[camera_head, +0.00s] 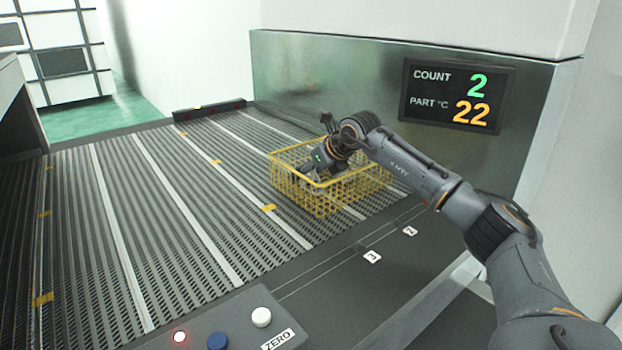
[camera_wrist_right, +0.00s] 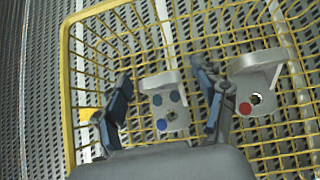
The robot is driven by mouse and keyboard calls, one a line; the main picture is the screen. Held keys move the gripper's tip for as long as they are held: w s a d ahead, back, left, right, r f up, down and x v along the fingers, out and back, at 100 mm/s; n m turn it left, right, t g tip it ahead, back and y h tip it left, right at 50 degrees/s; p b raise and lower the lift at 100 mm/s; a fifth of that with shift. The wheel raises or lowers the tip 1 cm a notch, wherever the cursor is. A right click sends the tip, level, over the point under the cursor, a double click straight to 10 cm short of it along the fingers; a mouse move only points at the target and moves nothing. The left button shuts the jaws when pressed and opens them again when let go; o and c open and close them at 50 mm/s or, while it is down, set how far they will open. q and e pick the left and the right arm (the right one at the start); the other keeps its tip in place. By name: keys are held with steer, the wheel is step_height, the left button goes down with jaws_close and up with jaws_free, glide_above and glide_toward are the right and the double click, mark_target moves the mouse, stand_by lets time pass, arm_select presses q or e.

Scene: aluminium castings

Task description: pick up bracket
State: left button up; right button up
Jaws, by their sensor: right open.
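In the right wrist view, a pale grey metal bracket (camera_wrist_right: 163,103) with several blue dots lies in the yellow wire basket (camera_head: 322,203). A second similar bracket (camera_wrist_right: 255,85), with a red dot and a dark hole, lies to its right. My right gripper (camera_wrist_right: 164,82) is open, its two fingers reaching down into the basket on either side of the blue-dotted bracket; I cannot tell whether they touch it. The right finger lies between the two brackets. In the head view the right gripper (camera_head: 312,172) is inside the basket and hides most of its contents. My left gripper is not in view.
The basket stands on a slatted conveyor (camera_head: 160,215), close to a metal back panel. A display (camera_head: 456,95) reads count 2 and part 22 °C. A button box (camera_head: 240,325) is at the front. The conveyor left of the basket is clear.

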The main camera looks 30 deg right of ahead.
steer(key=shift+s, duration=0.1)
steer(key=c, duration=1.3)
steer(key=shift+r, duration=0.1)
